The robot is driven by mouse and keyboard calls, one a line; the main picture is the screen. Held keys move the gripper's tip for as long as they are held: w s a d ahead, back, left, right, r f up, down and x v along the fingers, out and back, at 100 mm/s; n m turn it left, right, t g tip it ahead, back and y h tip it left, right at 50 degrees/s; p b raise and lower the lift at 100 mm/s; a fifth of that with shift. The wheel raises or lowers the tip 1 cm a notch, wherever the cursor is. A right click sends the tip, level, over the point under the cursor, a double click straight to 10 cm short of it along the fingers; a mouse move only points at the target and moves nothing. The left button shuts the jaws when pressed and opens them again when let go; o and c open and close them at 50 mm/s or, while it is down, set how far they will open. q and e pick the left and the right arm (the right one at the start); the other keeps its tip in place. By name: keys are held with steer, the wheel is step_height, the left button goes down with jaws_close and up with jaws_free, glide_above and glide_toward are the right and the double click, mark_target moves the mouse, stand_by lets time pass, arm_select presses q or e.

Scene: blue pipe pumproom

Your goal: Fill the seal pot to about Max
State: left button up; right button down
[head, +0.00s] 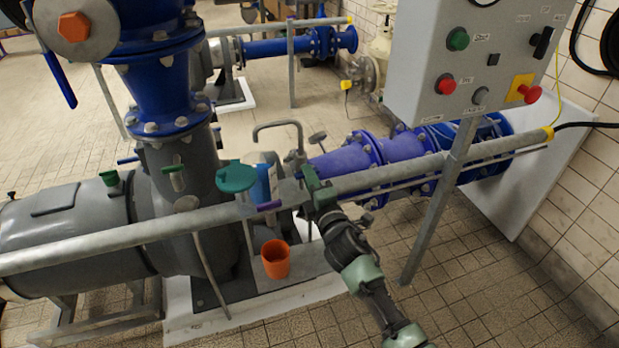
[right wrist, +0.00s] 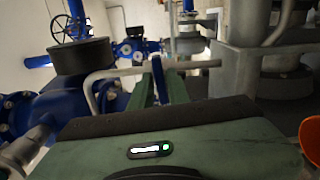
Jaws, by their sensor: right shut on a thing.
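My right gripper (head: 308,178) is beside a grey bent spout (head: 277,125), behind the front rail. In the right wrist view its fingers (right wrist: 160,90) are closed around a narrow blue piece (right wrist: 158,72), which looks like a lever; the grey spout pipe (right wrist: 205,64) crosses just beyond. A blue-and-grey vessel (head: 263,182), perhaps the seal pot, stands left of the gripper beneath the spout. A green round top (head: 237,176) is left of it. No level or Max mark can be read. My left gripper is not in view.
A galvanised rail (head: 130,236) runs across the front. An orange cup (head: 275,260) is below it and shows at the right wrist view's edge (right wrist: 312,135). A grey control box (head: 470,65) stands at upper right. Blue pipework (head: 385,155) lies behind the rail.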

stand_by(0.3)
steer(key=c, duration=1.5)
jaws_free()
steer(key=v, duration=0.8)
